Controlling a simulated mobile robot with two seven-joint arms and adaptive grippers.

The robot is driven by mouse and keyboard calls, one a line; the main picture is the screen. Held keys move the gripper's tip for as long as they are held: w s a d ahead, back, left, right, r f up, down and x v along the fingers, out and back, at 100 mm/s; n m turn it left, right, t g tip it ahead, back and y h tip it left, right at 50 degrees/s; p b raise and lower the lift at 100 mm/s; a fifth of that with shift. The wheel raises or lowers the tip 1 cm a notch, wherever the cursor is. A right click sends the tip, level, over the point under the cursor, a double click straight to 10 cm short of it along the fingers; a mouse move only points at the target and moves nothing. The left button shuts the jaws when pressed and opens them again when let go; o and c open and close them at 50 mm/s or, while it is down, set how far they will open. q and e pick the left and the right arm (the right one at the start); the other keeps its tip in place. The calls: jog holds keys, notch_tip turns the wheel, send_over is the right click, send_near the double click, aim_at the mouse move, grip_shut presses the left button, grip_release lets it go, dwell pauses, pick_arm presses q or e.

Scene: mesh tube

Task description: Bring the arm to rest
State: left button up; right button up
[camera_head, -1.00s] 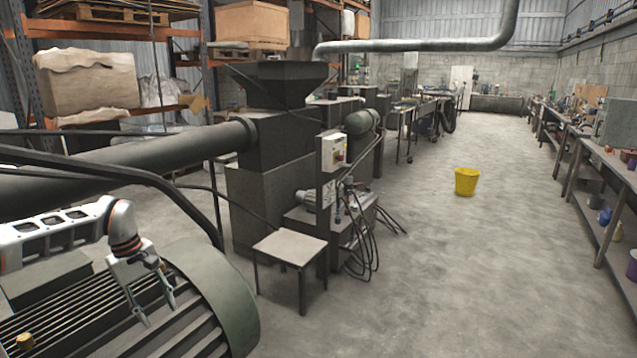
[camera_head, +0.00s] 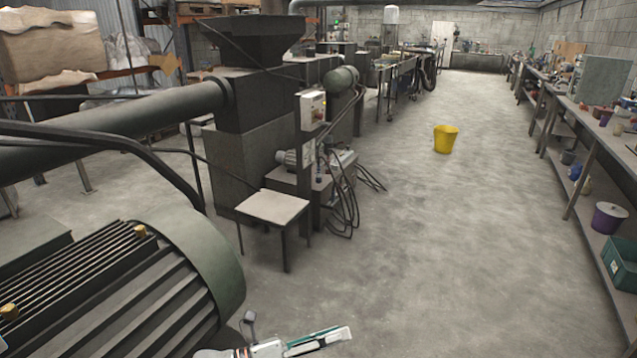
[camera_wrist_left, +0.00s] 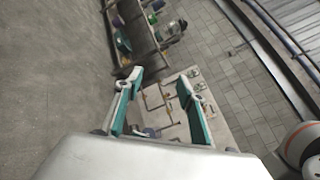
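My left gripper (camera_head: 343,334) shows at the bottom edge of the head view, low over the grey floor beside the motor. It is seen from the side there, and most of the arm is out of the picture. In the left wrist view its two teal-padded fingers (camera_wrist_left: 160,78) stand apart with nothing held between them. Behind them, farther off, is a bench top with small items. My right gripper is in neither view.
A large ribbed motor (camera_head: 110,285) fills the lower left. A small stool-like table (camera_head: 272,207) stands by the dark machine (camera_head: 245,120). A yellow bucket (camera_head: 445,140) stands on open floor. A long workbench (camera_head: 575,115) lines the right.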

pick_arm(q)
jog(key=s+a+f+n+t+y, duration=0.2)
jog(key=a+f+n+t+y, duration=0.35)
jog(key=n, duration=0.75)
jog(key=s+a+f+n+t+y, duration=0.25)
jog(key=a+f+n+y, duration=0.45)
jog(key=n, duration=0.5)
jog(key=s+a+f+n+g+y, duration=0.2)
jog(key=s+a+f+n+g, duration=0.1)
jog(key=s+a+f+n, duration=0.6)
jog(key=s+a+n, duration=0.1)
jog(key=s+a, duration=0.2)
jog(key=s, duration=0.1)
jog(key=shift+a+f+n+g+y, duration=0.15)
jog(key=shift+a+n+g+y, duration=0.2)
jog(key=shift+a+n+g, duration=0.05)
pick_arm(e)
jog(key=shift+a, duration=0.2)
pick_arm(q)
jog(key=shift+s, duration=0.1)
jog(key=c, duration=0.3)
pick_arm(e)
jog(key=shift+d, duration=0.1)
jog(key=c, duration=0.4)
pick_arm(q)
jog(key=shift+a, duration=0.1)
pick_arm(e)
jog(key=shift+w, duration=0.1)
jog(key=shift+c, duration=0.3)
